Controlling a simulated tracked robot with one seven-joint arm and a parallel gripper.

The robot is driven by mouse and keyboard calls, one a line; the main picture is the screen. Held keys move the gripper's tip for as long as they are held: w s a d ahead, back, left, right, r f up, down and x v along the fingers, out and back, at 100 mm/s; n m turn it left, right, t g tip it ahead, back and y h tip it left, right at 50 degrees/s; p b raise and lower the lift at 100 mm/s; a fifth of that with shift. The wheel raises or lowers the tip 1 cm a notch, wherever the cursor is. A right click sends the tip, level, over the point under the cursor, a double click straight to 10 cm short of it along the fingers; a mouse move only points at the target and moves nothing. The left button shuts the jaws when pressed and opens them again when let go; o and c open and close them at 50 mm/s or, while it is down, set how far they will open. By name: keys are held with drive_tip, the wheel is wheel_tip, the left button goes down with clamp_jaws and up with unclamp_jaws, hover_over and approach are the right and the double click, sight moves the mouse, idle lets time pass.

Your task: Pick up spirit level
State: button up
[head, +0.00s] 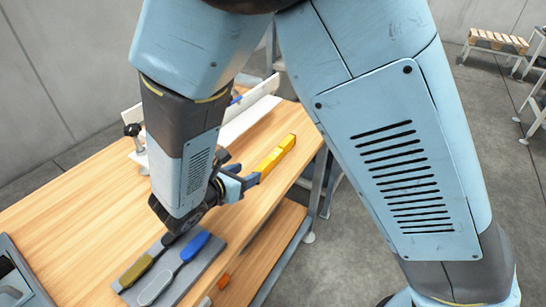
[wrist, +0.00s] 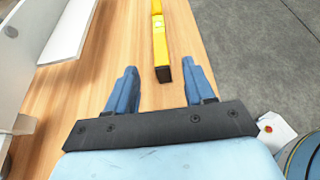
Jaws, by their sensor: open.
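The spirit level is a yellow bar with a dark end. In the head view the spirit level (head: 275,157) lies on the wooden table near its right edge. In the wrist view the spirit level (wrist: 160,38) lies ahead, its dark near end just beyond and between the fingertips. My gripper (wrist: 159,72) has blue fingers spread apart, with nothing between them but bare table. In the head view my gripper (head: 247,175) is beside the level's near end, partly hidden by my arm. I cannot tell how high it is above the table.
The wooden table (head: 80,217) has free room on its left. A white fence-like fixture (head: 245,112) stands behind the level. A grey tray (head: 205,262) with brush-like tools, one blue-handled (head: 196,245), lies in front. A lower shelf (head: 275,245) shows under the table. A pallet (head: 498,40) stands far right.

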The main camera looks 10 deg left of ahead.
sight(263, 164)
drive_tip(key=x, duration=1.1)
drive_tip(key=shift+s, duration=0.1)
drive_tip(key=shift+c, duration=0.5)
clamp_jaws()
